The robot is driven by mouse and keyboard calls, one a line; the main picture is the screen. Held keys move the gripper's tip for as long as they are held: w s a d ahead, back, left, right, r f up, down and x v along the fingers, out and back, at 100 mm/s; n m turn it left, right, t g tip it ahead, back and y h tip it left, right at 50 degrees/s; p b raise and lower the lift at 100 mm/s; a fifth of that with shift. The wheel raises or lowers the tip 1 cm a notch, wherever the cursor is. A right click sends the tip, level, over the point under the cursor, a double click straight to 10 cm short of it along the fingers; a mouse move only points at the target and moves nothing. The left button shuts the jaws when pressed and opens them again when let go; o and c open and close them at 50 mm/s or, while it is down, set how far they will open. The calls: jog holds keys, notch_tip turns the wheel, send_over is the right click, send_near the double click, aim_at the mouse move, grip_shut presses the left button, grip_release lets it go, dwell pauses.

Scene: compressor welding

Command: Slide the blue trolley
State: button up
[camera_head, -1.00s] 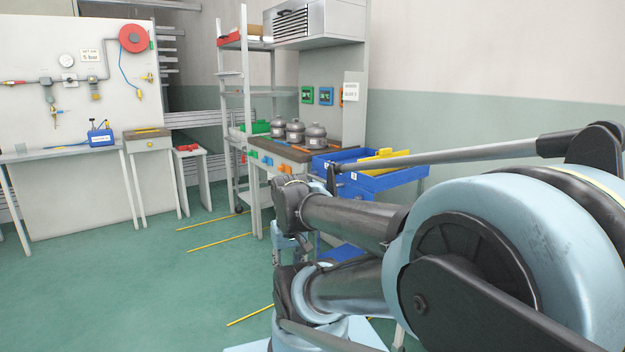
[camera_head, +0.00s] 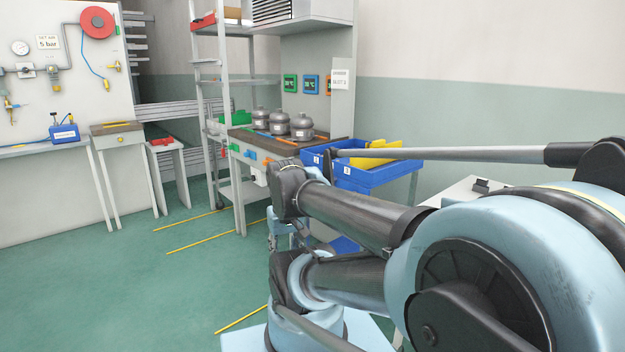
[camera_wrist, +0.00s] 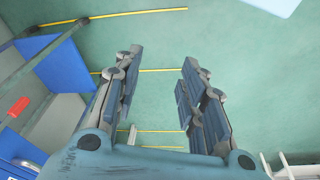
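The blue trolley (camera_head: 372,177) stands right of the workbench in the head view, with a blue tray on top holding something yellow. My arm hides much of its lower part, where a lower blue shelf (camera_head: 344,244) shows. In the wrist view a blue panel (camera_wrist: 62,66) with grey bars lies at the left, probably part of the trolley. My gripper (camera_wrist: 160,68) is open, with nothing between its fingers but green floor behind. It is apart from the blue panel. In the head view my gripper is mostly hidden behind my arm.
A workbench (camera_head: 262,150) with several grey compressors (camera_head: 303,127) stands behind the trolley's left. Green floor with yellow lines (camera_head: 215,235) is clear in front.

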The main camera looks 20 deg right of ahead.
jog(key=w+d+r+n+h, duration=0.1)
jog(key=w+d+r+h, duration=0.25)
jog(key=w, duration=0.45)
jog(key=w+d+r+h, duration=0.2)
jog(key=w+d, duration=0.2)
jog(key=w, duration=0.4)
jog(key=w+d+r+n+h, duration=0.15)
jog(key=w+d, duration=0.25)
jog(key=w, duration=0.5)
jog(key=w+f+n+t+h, duration=0.15)
jog(key=w+h, duration=0.25)
jog(key=w, duration=0.7)
jog(key=w+f+t+h, duration=0.2)
jog(key=w+h, duration=0.1)
jog(key=w, duration=0.7)
jog(key=x, duration=1.7)
jog(key=shift+s+d+r, duration=0.1)
jog(key=shift+d+r, duration=0.2)
grip_shut()
